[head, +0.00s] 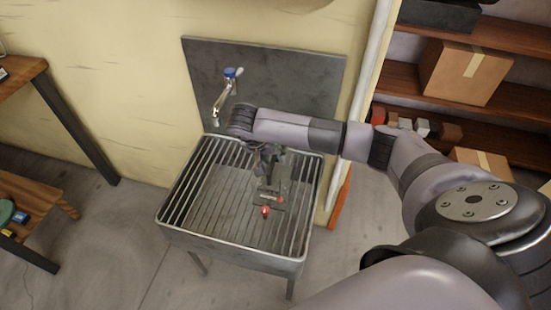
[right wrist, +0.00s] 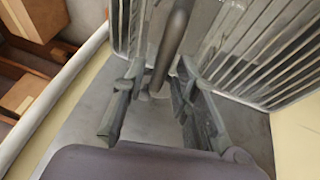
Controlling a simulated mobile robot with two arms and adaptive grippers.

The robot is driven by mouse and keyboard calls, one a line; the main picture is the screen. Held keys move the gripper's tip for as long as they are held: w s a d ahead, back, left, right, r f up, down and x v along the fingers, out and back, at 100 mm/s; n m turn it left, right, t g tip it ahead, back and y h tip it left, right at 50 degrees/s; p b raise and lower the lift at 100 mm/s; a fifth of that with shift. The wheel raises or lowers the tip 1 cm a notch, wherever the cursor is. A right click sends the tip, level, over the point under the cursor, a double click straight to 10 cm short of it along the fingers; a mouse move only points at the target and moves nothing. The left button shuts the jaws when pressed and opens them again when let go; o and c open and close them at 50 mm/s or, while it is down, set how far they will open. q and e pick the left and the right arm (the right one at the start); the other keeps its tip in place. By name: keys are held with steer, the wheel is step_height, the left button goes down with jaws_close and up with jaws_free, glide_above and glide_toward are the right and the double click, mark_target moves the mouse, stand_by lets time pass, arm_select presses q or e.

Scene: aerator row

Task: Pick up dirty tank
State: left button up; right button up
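My right gripper (head: 272,182) reaches down over the wire-sided sink (head: 184,235) in the head view. In the right wrist view its two fingers (right wrist: 158,82) stand apart. A dark grey rod-like part (right wrist: 172,42) shows between or beyond them; I cannot tell whether they touch it. A small red round thing (head: 265,211) is just below the gripper in the head view; I cannot tell what it belongs to. I cannot make out a dirty tank for certain; the gripper and arm hide part of the sink. My left gripper is not in view.
A tap with a blue top (head: 231,73) is on the grey back panel (head: 290,75) above the sink. Shelves with a cardboard box (head: 465,72) stand at right. A wooden table (head: 35,75) and a low bench (head: 40,195) stand at left. Floor between is clear.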

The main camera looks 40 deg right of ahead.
jaws_close()
steer(key=shift+w+r, duration=0.1)
stand_by(0.7)
